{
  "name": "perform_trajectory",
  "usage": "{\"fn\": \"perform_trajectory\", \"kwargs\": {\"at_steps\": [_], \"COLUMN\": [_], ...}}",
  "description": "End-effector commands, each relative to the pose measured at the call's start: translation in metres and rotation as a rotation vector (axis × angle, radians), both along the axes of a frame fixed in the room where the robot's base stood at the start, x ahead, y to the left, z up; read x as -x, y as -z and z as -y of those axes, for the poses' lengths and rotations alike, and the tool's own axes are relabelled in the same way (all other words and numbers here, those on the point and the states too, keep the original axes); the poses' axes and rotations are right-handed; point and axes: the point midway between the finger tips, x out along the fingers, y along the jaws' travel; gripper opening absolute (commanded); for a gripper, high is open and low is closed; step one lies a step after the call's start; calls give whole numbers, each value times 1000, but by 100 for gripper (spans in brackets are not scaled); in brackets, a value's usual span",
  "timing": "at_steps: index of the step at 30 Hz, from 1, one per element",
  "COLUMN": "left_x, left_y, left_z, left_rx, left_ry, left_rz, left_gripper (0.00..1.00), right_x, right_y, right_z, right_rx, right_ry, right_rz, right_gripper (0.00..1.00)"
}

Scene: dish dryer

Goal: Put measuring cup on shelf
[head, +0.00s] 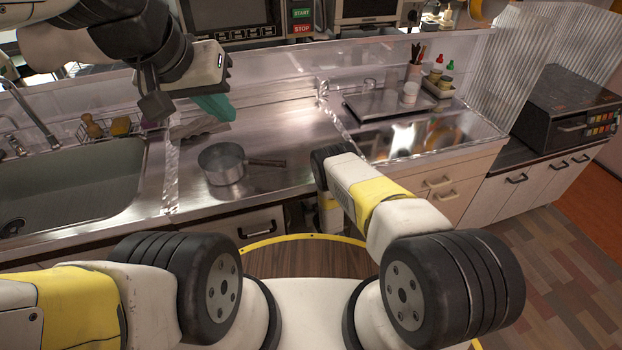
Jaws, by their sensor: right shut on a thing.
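My left gripper (178,95) hangs over the counter at the upper left, above and behind the metal pot. Its dark fingers look spread apart, with nothing clearly between them. A teal item (214,106) shows just behind and below the fingers; I cannot tell what it is or whether they touch. I cannot make out a measuring cup for certain. A round metal pot (221,166) with a long handle stands upright on the steel counter. My right arm reaches forward to the counter's front edge, and its gripper is hidden below. No shelf is clearly seen.
A sink (70,190) is at the left, with a faucet (30,115) and a wire basket (105,127) behind it. A raised metal ledge (270,75) runs along the back. A tray (385,104) and bottles stand at the right.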

Motion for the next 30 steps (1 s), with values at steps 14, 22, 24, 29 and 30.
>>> {"fn": "perform_trajectory", "kwargs": {"at_steps": [14,22,24,29,30], "left_x": [0,0,0,0,0], "left_y": [0,0,0,0,0], "left_z": [0,0,0,0,0], "left_rx": [0,0,0,0,0], "left_ry": [0,0,0,0,0], "left_rz": [0,0,0,0,0], "left_gripper": [0,0,0,0,0], "right_x": [0,25,39,70,77], "right_y": [1,-12,-18,-31,-34], "right_z": [0,8,13,23,25], "right_rx": [0,0,2,1,1], "right_ry": [0,1,2,1,1], "right_rz": [-1,-3,-5,-4,-4], "right_gripper": [75,75,75,75,75]}}
